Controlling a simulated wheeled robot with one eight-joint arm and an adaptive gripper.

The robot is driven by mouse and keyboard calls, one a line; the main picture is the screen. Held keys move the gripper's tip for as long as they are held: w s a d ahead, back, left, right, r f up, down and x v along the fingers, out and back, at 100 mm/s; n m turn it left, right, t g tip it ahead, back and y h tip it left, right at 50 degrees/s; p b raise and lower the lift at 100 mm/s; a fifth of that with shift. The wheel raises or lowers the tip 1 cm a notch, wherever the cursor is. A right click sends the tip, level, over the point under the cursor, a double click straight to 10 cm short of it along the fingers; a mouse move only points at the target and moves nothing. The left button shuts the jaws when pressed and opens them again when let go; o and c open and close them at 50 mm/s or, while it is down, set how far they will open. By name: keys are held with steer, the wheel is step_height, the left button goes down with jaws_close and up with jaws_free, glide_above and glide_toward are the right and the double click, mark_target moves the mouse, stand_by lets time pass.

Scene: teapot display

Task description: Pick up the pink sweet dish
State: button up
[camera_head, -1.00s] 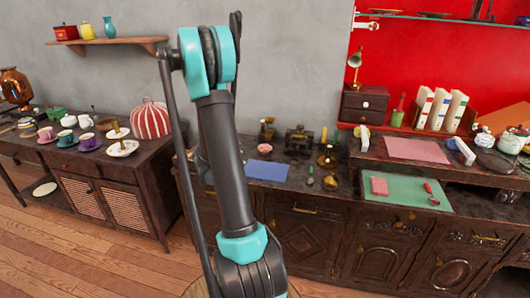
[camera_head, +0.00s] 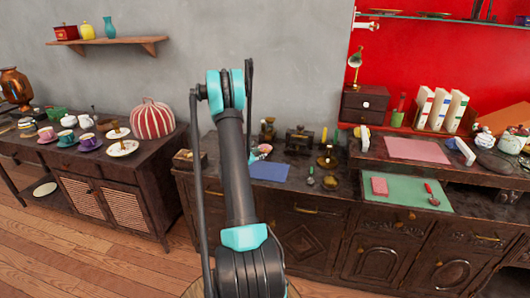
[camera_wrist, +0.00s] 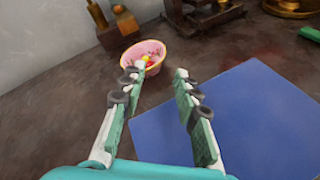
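The pink sweet dish (camera_wrist: 151,50) is a small round bowl with a yellowish rim and small coloured pieces inside. In the wrist view it stands on the dark counter, just beyond my gripper's fingertips. In the head view the dish (camera_head: 265,148) is small, beside my arm and above the blue mat, and partly hidden. My gripper (camera_wrist: 156,76) is open, with nothing between its fingers. The left fingertip overlaps the lower edge of the dish in the picture; I cannot tell whether they touch.
A blue mat (camera_wrist: 250,125) lies to the right of the dish. A dark box (camera_wrist: 120,30) with a bottle stands close behind it, near the grey wall. A dark metal object (camera_wrist: 205,12) stands behind to the right. Bare counter lies left of the dish.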

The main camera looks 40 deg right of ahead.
steer(key=x, duration=0.3)
steer(key=shift+s+x, duration=0.15)
steer(key=shift+x, duration=1.2)
steer(key=shift+s+x, duration=0.1)
steer(key=shift+x, duration=1.2)
steer(key=shift+d+r, duration=0.15)
jaws_close()
